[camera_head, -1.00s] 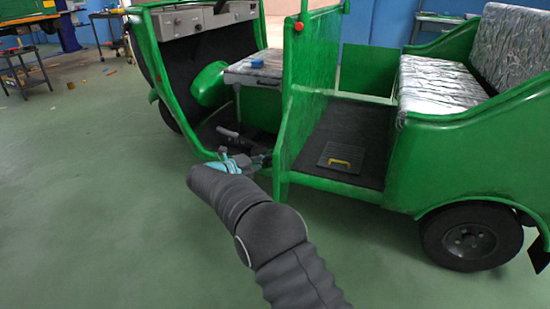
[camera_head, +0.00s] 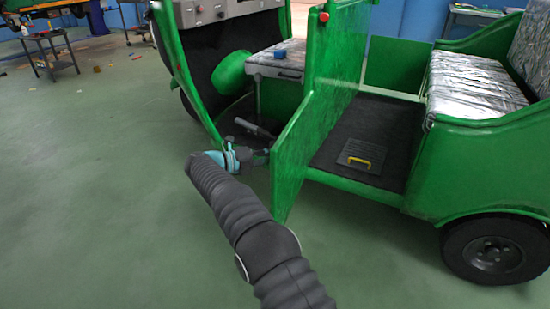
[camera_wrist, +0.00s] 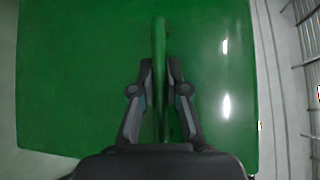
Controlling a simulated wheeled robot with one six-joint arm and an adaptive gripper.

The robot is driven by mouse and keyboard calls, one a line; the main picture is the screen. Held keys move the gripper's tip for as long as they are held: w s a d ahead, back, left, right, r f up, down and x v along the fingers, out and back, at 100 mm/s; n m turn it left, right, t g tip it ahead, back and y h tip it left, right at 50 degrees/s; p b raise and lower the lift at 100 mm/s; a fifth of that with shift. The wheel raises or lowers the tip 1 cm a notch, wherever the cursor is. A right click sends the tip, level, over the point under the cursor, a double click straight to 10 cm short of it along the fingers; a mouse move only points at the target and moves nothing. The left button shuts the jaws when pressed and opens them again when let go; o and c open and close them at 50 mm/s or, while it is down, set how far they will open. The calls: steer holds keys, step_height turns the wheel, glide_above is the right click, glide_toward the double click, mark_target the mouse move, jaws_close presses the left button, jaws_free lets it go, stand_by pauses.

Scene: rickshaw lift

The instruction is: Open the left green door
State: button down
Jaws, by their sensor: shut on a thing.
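The left green door (camera_head: 292,155) is a green panel that stands out from the side of the green rickshaw, ajar at an angle. In the wrist view the door (camera_wrist: 80,80) fills most of the picture, with an upright green handle bar (camera_wrist: 159,40) in front of it. My gripper (camera_head: 262,157) is at the door's front side in the head view. In the wrist view my gripper (camera_wrist: 160,75) has one finger on each side of the bar and is shut on it. The contact in the head view is partly hidden.
The rickshaw's front cab with a seat (camera_head: 282,60) is behind my gripper. The rear footwell has a hatch with a yellow handle (camera_head: 360,161). A rear wheel (camera_head: 493,250) stands at right.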

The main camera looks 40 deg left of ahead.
steer(key=shift+w, duration=0.15)
steer(key=c, duration=1.4)
jaws_free()
steer(key=shift+c, duration=0.2)
steer(key=shift+a, duration=0.1)
steer(key=v, duration=1.2)
steer(key=shift+c, duration=0.3)
